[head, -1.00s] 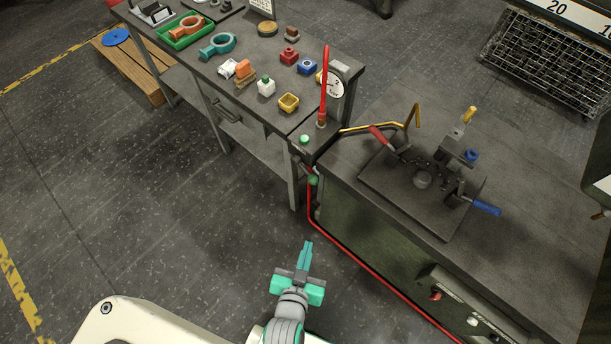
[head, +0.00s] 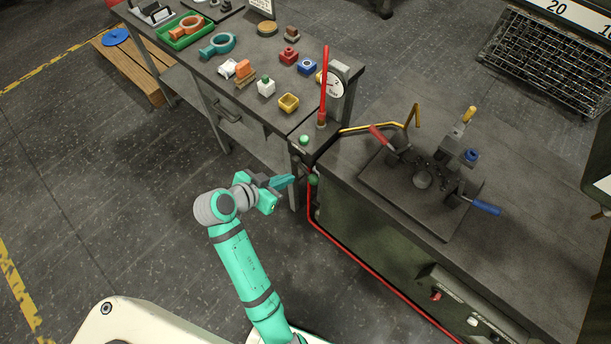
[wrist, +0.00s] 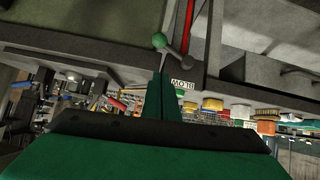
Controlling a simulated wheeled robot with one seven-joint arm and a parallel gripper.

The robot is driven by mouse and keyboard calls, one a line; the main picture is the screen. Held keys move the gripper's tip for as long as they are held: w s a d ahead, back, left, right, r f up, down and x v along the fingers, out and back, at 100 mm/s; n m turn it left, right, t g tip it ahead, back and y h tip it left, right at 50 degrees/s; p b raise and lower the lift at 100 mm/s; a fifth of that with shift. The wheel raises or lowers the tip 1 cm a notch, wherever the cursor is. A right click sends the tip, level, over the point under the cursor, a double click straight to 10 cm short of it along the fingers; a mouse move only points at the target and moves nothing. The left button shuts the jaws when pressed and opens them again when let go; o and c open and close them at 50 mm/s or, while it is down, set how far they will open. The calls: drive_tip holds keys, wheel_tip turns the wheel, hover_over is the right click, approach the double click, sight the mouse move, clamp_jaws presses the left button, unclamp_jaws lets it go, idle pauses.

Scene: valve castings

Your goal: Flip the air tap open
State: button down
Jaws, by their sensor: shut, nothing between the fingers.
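The air tap's green ball knob (head: 313,180) shows in the head view on the red pipe at the corner between the two benches. In the wrist view the knob (wrist: 159,40) sits on a short grey lever, beside a red pipe and a label that appears upside down. My gripper (head: 292,180) is shut and empty, pointing right, with its tips just left of the knob. In the wrist view the shut fingers (wrist: 161,80) point at the lever, just short of the knob; I cannot tell whether they touch it.
A red pipe (head: 350,253) runs down and along the right bench front. The left bench (head: 258,98) holds a gauge (head: 337,82), a red upright rod (head: 324,85) and several small parts. A clamp fixture (head: 423,180) stands on the right bench.

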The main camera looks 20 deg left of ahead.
drive_tip(key=shift+a+r, duration=0.15)
drive_tip(key=shift+r, duration=0.15)
hover_over(305, 170)
drive_tip(key=s+d, duration=0.1)
drive_tip(key=s, duration=0.3)
wheel_tip(305, 170, down, 6)
drive_tip(key=shift+w+d+f, duration=0.15)
drive_tip(key=shift+w+f, duration=0.05)
drive_tip(key=shift+f, duration=0.85)
drive_tip(key=shift+w+d+f, duration=0.1)
drive_tip(key=shift+w+f, duration=0.1)
drive_tip(key=shift+f, duration=0.8)
